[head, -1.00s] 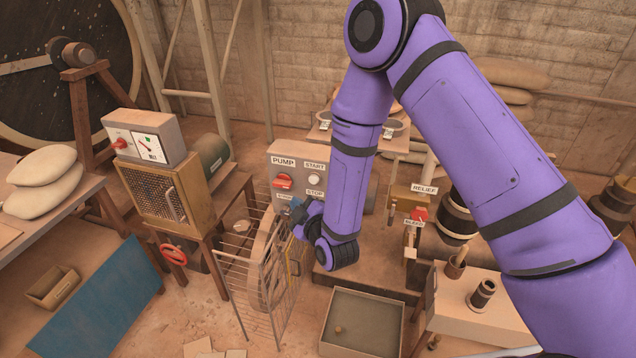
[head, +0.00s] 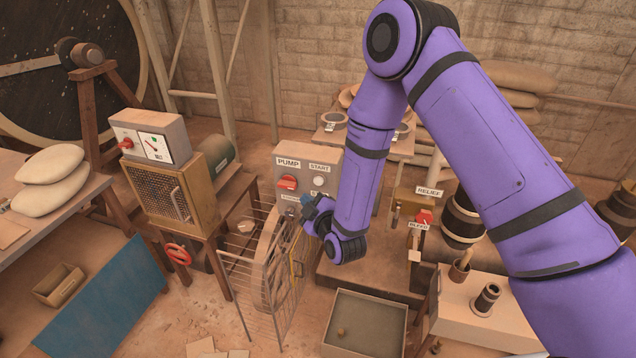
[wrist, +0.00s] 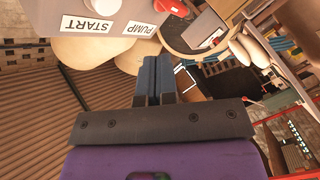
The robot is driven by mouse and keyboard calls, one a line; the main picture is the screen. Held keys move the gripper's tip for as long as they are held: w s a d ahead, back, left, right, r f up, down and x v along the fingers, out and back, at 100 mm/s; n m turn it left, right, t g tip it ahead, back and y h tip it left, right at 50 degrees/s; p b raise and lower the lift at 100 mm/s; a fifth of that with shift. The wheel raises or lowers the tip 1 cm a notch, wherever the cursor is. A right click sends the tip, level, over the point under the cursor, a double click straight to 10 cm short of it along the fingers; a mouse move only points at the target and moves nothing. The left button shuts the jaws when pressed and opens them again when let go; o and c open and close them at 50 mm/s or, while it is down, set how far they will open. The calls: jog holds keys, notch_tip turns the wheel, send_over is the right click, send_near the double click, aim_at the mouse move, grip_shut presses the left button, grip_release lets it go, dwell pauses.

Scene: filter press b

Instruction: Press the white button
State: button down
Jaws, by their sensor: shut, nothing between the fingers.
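The white button (head: 319,182) is a round knob under the START label on the grey PUMP panel (head: 326,158). In the wrist view, part of the white button (wrist: 97,3) shows at the top edge, above the START label (wrist: 92,26). My gripper (head: 308,206) is in front of the lower part of the panel, a little below and left of the white button. It hides most of the STOP label. Its blue fingers (wrist: 154,62) are together and empty in the wrist view. They do not touch the button.
A red knob (head: 287,183) sits left of the button on the same panel. A wire guard (head: 262,290) around a wheel stands just below my gripper. The RELIEF post with a red handle (head: 423,217) stands to the right.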

jog(key=shift+w+d, duration=0.25)
jog(key=shift+w, duration=0.5)
jog(key=shift+w+d, duration=0.3)
jog(key=shift+w, duration=0.5)
jog(key=shift+w+d, duration=0.25)
jog(key=shift+w, duration=0.5)
jog(key=shift+w, duration=0.1)
jog(key=shift+w+d, duration=0.15)
jog(key=shift+w, duration=0.1)
jog(key=shift+w+d, duration=0.15)
jog(key=shift+w, duration=0.35)
dwell(1.1)
jog(key=shift+s, duration=0.1)
jog(key=shift+s+a, duration=0.3)
jog(key=shift+s, duration=0.5)
jog(key=shift+s+a, duration=0.3)
jog(key=shift+s, duration=0.5)
jog(key=shift+s+a, duration=0.25)
jog(key=shift+s, duration=0.5)
jog(key=shift+s+a, duration=0.3)
jog(key=shift+s, duration=0.5)
jog(key=shift+r, duration=0.1)
